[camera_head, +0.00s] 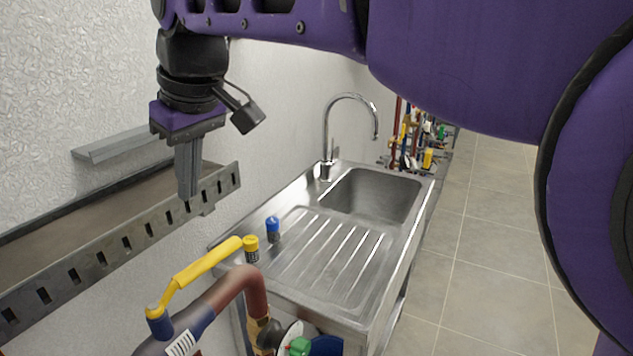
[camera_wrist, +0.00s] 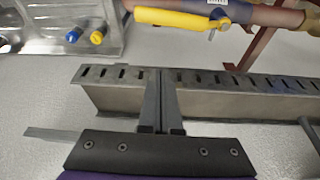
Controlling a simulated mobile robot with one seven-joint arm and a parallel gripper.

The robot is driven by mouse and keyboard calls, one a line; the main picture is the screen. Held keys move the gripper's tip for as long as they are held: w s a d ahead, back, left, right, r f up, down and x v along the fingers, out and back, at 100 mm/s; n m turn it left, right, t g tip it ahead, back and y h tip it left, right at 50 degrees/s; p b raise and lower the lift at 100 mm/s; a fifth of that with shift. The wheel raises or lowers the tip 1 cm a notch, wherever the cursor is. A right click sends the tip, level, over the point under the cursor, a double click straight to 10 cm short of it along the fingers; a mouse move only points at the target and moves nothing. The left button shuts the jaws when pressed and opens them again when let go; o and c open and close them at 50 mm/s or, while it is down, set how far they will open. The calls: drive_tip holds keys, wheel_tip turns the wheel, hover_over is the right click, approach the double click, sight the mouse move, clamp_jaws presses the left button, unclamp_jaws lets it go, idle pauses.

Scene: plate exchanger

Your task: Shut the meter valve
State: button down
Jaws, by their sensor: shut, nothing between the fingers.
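A yellow lever handle (camera_head: 205,264) sits on a valve on a reddish-brown pipe (camera_head: 225,290) at the lower left in the head view. The lever lies roughly along the pipe; its pivot is on the blue valve body (camera_head: 190,318). In the wrist view the lever (camera_wrist: 180,20) is at the top, with the blue body (camera_wrist: 220,14) at its right end. My gripper (camera_head: 188,195) points down, shut and empty, over the slotted metal tray, above and apart from the lever. Its closed fingers (camera_wrist: 160,75) also show in the wrist view. Which valve is the meter valve is not labelled.
A slotted metal tray (camera_head: 125,242) runs along the wall below my gripper. A steel sink (camera_head: 335,255) with blue (camera_head: 272,228) and yellow (camera_head: 251,246) capped parts stands beyond the pipe. A dial-like part (camera_head: 288,336) is partly hidden at the bottom. Floor at right is clear.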

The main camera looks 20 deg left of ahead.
sight(198, 272)
drive_tip(key=s+b+x, duration=0.1)
drive_tip(key=b+x, duration=0.1)
drive_tip(key=x, duration=0.8)
drive_tip(key=d, duration=0.3)
drive_tip(key=shift+s+d+m, duration=0.25)
drive_tip(key=shift+s+m, duration=0.05)
drive_tip(key=shift+s, duration=0.05)
drive_tip(key=shift+w, duration=0.1)
drive_tip(key=shift+d, duration=0.2)
drive_tip(key=shift+d+m, duration=0.1)
drive_tip(key=shift+m, duration=0.3)
